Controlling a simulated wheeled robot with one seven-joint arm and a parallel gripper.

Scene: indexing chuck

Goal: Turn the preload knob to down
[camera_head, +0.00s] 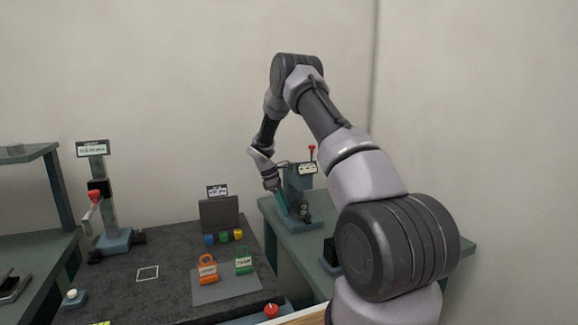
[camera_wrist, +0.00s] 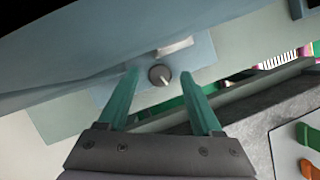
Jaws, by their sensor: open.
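The preload knob (camera_wrist: 160,75) is a small dark round knob with a light pointer line, on a blue-grey panel (camera_wrist: 203,50) in the wrist view. Its pointer line slants toward the lower right of that picture. My gripper (camera_wrist: 160,78) is open, with one teal finger on each side of the knob in the picture. I cannot tell whether the fingertips reach around it or stop short. No contact shows. In the head view my gripper (camera_head: 281,203) is at the left side of the blue-grey machine (camera_head: 300,180); I cannot make out the knob there.
The machine has a red-topped lever (camera_head: 312,149) and stands on a green-grey bench (camera_head: 330,262). On the dark table left of it are an orange padlock (camera_head: 207,270), a green padlock (camera_head: 243,262) and a lever stand (camera_head: 112,225). The table's middle has free room.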

